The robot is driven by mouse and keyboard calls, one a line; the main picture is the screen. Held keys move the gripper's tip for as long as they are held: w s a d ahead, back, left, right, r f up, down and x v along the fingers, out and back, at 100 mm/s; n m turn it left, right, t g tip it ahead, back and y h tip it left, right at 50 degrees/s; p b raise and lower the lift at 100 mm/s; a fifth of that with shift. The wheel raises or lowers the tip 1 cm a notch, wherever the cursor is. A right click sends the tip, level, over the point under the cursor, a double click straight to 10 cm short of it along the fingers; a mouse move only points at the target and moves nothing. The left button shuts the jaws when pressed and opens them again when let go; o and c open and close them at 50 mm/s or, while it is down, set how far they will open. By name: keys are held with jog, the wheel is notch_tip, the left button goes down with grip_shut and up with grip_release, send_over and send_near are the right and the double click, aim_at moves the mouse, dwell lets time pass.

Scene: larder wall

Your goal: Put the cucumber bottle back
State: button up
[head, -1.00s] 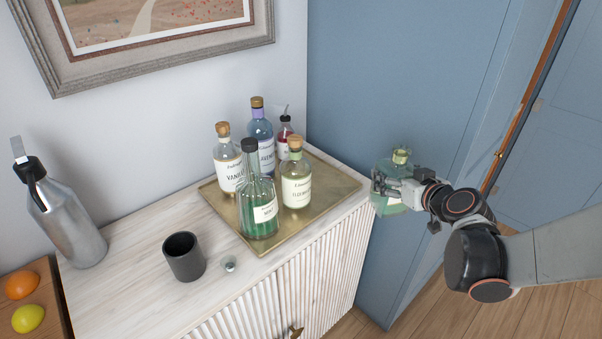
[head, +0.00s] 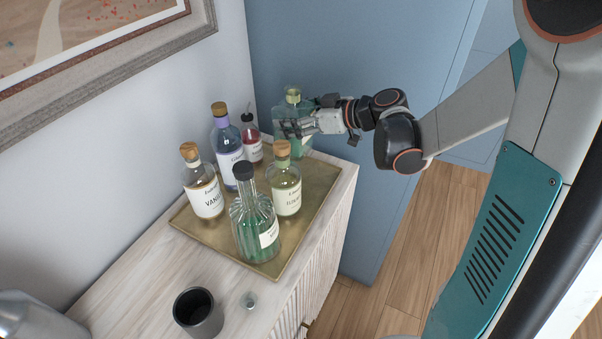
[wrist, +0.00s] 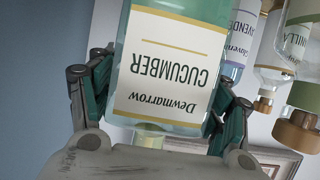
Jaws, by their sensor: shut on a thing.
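The cucumber bottle (head: 292,112) is pale green glass with an open neck. It shows upside down in the wrist view, where its label (wrist: 165,65) reads "Dewmarrow CUCUMBER". My gripper (head: 290,128) is shut on it, with one finger on each side in the wrist view (wrist: 158,105). In the head view the bottle is upright at the back right corner of the brass tray (head: 318,190). Its base is partly hidden by my gripper and the other bottles, and I cannot tell whether it touches the tray.
On the tray stand the mint bottle (head: 254,222), elderflower-like bottle (head: 287,190), vanilla bottle (head: 204,187), lavender bottle (head: 227,145) and a small red bottle (head: 251,143). A dark cup (head: 197,315) and glass stopper (head: 248,300) are in front. A blue wall (head: 350,60) is close behind.

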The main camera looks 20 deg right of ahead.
aim_at(306, 151)
jog(key=s+r+n+g+y+p, duration=0.1)
jog(key=r, duration=0.2)
jog(key=s+r+n+g+y+p, duration=0.1)
jog(key=r+n+g, duration=0.1)
jog(key=r, duration=0.2)
jog(key=s+d+r+n+g+y+p, duration=0.1)
jog(key=r, duration=0.3)
jog(key=shift+s+d+n+g, duration=0.1)
jog(key=shift+s+n+g, duration=0.05)
jog(key=shift+n+g, duration=0.25)
jog(key=shift+f, duration=0.1)
notch_tip(306, 151, down, 20)
jog(key=b, duration=0.7)
jog(key=shift+s+r, duration=0.1)
jog(key=shift+r, duration=0.1)
jog(key=shift+f, duration=0.15)
jog(key=o, duration=1.6)
jog(key=shift+d+r, duration=0.15)
jog(key=shift+r, duration=0.1)
jog(key=p+v, duration=0.4)
jog(key=v, duration=0.7)
jog(key=shift+d, duration=0.45)
jog(key=shift+s, duration=0.1)
